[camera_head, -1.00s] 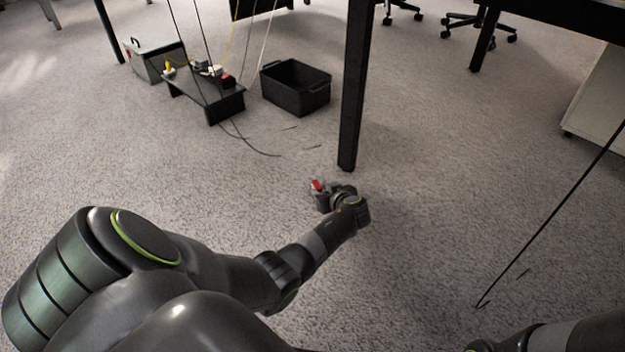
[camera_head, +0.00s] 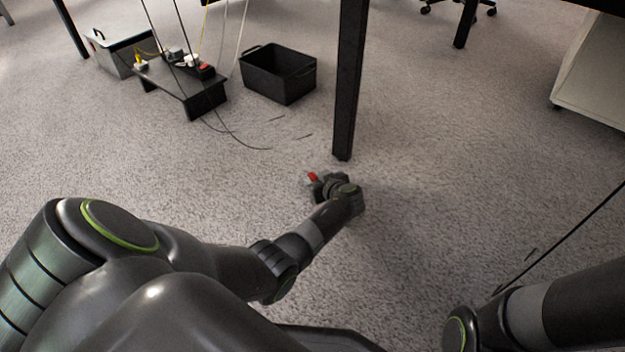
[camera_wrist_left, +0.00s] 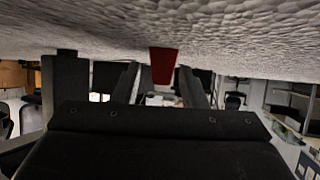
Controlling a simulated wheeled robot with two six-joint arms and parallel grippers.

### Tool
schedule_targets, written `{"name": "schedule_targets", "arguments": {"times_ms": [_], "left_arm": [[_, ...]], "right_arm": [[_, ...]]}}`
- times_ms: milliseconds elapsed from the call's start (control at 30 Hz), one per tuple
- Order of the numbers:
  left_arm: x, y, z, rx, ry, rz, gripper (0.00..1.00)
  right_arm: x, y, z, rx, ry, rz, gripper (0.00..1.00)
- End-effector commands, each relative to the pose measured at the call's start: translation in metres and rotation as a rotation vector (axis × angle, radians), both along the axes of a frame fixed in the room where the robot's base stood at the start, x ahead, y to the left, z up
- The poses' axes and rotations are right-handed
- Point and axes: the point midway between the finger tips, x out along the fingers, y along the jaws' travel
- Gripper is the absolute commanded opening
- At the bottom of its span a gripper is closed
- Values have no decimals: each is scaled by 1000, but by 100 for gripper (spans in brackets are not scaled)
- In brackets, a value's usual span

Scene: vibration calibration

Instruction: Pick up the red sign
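The red sign (camera_head: 312,176) is a small red piece low over the carpet at the tip of my left gripper (camera_head: 318,184). In the left wrist view, where the carpet is at the top, the red sign (camera_wrist_left: 163,65) shows upright between the two dark fingers of my left gripper (camera_wrist_left: 160,68). The fingers stand apart, with a narrow gap visible on the sign's left side; on its right side the finger is very close, and contact cannot be told. Part of my right arm enters at the lower right, but its gripper is out of view.
A dark table leg (camera_head: 345,100) stands just beyond my left gripper. A black bin (camera_head: 278,85) and a low black stand (camera_head: 185,85) with small items and hanging cables are further back left. A grey case (camera_head: 115,55) is behind them. Carpet to the right is mostly clear.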

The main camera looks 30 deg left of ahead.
Motion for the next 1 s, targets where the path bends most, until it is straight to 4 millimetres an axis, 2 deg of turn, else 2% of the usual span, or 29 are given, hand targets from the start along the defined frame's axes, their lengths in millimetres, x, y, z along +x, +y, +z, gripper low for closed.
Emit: {"name": "schedule_targets", "arguments": {"times_ms": [33, 233, 300, 533, 667, 1000], "left_arm": [[0, 0, 0, 0, 0, 0, 31], [0, 0, 0, 0, 0, 0, 5], [0, 0, 0, 0, 0, 0, 0], [0, 0, 0, 0, 0, 0, 0], [0, 0, 7, 0, 0, 0, 0], [0, 1, 59, 0, -1, 0, 0]], "right_arm": [[0, 0, 0, 0, 0, 0, 0], [0, 0, 0, 0, -1, -1, 0], [0, 0, 0, 0, -1, -1, 0], [0, 0, 0, 0, -1, -1, 0], [0, 0, 6, -1, -1, -3, 0], [1, 0, 47, -1, 7, -7, 0]]}}
